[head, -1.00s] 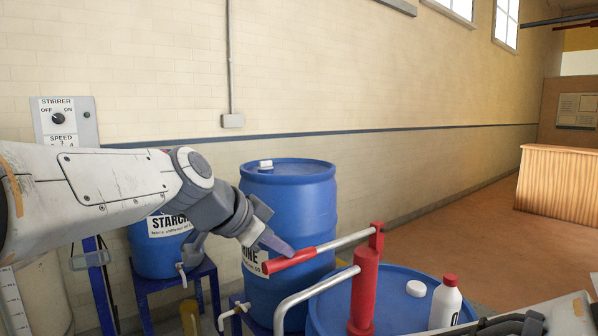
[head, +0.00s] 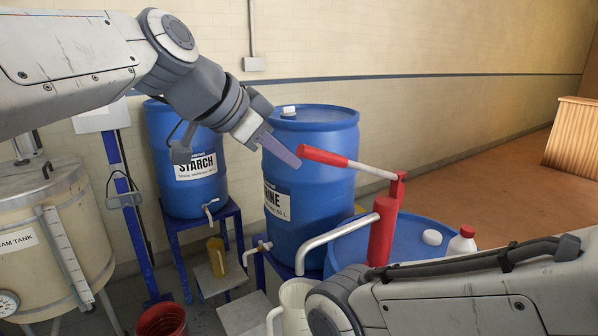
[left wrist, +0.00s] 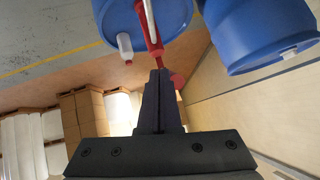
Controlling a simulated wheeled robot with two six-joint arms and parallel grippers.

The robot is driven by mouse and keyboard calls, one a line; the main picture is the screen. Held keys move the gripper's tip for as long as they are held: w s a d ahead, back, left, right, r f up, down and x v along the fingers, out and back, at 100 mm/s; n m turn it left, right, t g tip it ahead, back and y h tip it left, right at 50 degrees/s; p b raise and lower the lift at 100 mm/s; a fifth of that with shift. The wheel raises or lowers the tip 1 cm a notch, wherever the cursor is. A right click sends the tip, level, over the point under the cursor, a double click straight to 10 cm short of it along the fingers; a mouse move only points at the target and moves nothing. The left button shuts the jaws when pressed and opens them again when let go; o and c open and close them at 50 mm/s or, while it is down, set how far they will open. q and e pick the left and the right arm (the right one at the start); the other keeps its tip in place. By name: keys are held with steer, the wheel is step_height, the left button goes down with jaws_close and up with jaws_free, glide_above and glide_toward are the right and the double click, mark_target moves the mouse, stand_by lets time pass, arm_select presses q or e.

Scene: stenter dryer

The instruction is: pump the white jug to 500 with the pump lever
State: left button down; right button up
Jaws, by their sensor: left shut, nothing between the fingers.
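The pump (head: 382,232) has a red body on a blue drum (head: 415,240). Its lever, with a red grip (head: 323,156), slopes up to the left from the pivot. My left gripper (head: 299,165) is shut and empty, its fingertips at the underside of the grip's left end; contact cannot be told. The left wrist view shows the shut fingers (left wrist: 160,75) by the red grip (left wrist: 178,81). The white jug (head: 293,296) stands below the pump's pale spout, partly hidden by my right arm. Its level cannot be read. My right gripper is out of view.
A blue drum (head: 330,190) stands behind the lever, the STARCH drum (head: 188,140) to its left on a blue stand. A white bottle (head: 462,243) and white cap (head: 432,237) are on the pump's drum. A red bucket (head: 162,320) is at lower left.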

arm_select(q)
steer(key=shift+v, duration=1.6)
steer(key=shift+d+r, duration=0.1)
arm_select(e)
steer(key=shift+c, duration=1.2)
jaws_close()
arm_select(q)
steer(key=s+f+n+g+y, duration=0.2)
steer(key=s+f, duration=0.3)
steer(key=f, duration=0.5)
steer(key=s+f+n+g+y, duration=0.1)
steer(key=s+f+n+g, duration=0.1)
steer(key=s+f, duration=0.55)
steer(key=s+a+f+n+g+y, duration=0.1)
steer(key=s+a+f, duration=0.1)
steer(key=s+f, duration=0.2)
steer(key=s+a+f+n+g+y, duration=0.1)
steer(key=s+f, duration=0.4)
steer(key=f, duration=0.5)
steer(key=shift+a+y, duration=0.7)
steer(key=shift+a, duration=0.4)
